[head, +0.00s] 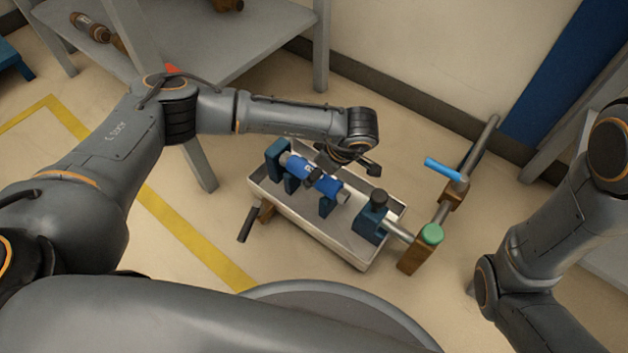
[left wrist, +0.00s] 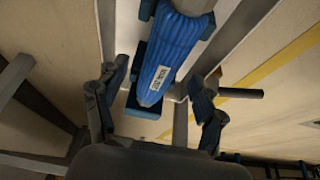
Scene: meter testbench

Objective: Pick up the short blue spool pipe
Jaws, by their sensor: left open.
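The short blue spool pipe (head: 329,186) has a blue body and grey ends. It rests on dark blue supports (head: 278,157) over a pale tray in the head view. In the left wrist view the blue spool pipe (left wrist: 162,68) carries a white label and runs up between the fingers. My left gripper (head: 343,171) is open just above the pipe, with fingers on either side of it. In the left wrist view the left gripper (left wrist: 157,106) shows a gap between the pipe and each finger. My right arm shows at the right edge, but its gripper is not in view.
A grey table (head: 215,50) with brown fittings stands at the back left.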

